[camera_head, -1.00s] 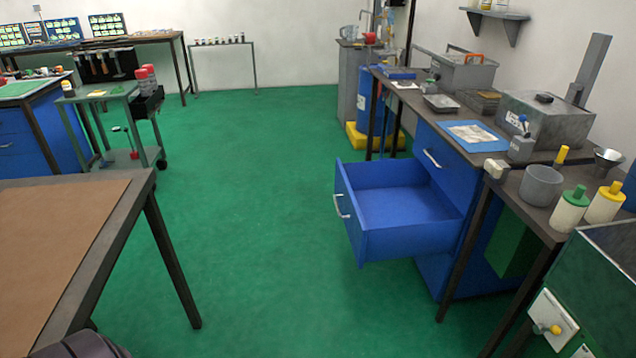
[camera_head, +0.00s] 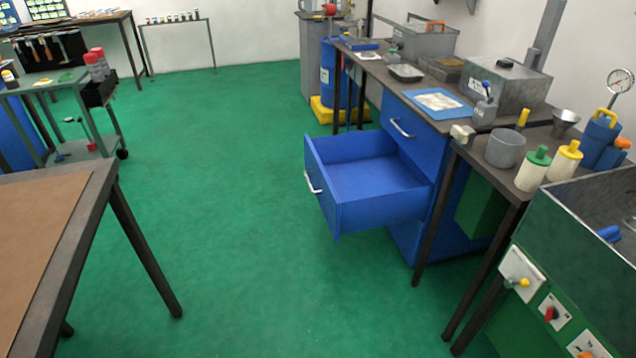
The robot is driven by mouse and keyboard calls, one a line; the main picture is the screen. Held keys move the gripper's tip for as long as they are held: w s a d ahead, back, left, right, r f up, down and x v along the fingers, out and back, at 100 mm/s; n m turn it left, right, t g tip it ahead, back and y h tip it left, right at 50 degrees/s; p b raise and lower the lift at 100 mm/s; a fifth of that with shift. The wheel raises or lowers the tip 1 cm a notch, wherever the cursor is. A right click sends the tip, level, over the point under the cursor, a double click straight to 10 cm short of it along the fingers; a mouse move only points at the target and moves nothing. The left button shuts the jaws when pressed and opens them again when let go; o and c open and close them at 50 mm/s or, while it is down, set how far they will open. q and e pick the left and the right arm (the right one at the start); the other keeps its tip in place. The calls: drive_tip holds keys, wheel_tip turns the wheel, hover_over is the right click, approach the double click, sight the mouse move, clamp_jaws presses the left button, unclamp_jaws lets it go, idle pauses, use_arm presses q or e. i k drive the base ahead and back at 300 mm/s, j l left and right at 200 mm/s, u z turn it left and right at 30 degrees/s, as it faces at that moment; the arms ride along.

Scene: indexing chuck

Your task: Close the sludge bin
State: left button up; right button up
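A blue drawer-like bin (camera_head: 322,193) stands pulled well out of the blue cabinet (camera_head: 405,240) under the right-hand workbench. It is the only open bin I see, and I take it as the sludge bin. Its inside looks empty. A pale bar handle (camera_head: 312,183) is on its front panel, facing left. A closed blue drawer with a similar handle (camera_head: 402,128) sits above it. Neither of my grippers shows in the head view, so whether they are open or shut is not visible.
Green floor (camera_head: 220,230) is clear in front of the bin. A brown-topped table (camera_head: 40,225) stands at the left. A dark-legged bench (camera_head: 425,215) and a green machine with a basin (camera_head: 560,240) stand at the right. A blue drum (camera_head: 345,75) on a yellow base is behind.

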sight(363, 180)
drive_tip(key=i, duration=0.5)
drive_tip(key=i+j, duration=0.15)
drive_tip(key=i, duration=0.35)
drive_tip(key=l+z, duration=0.05)
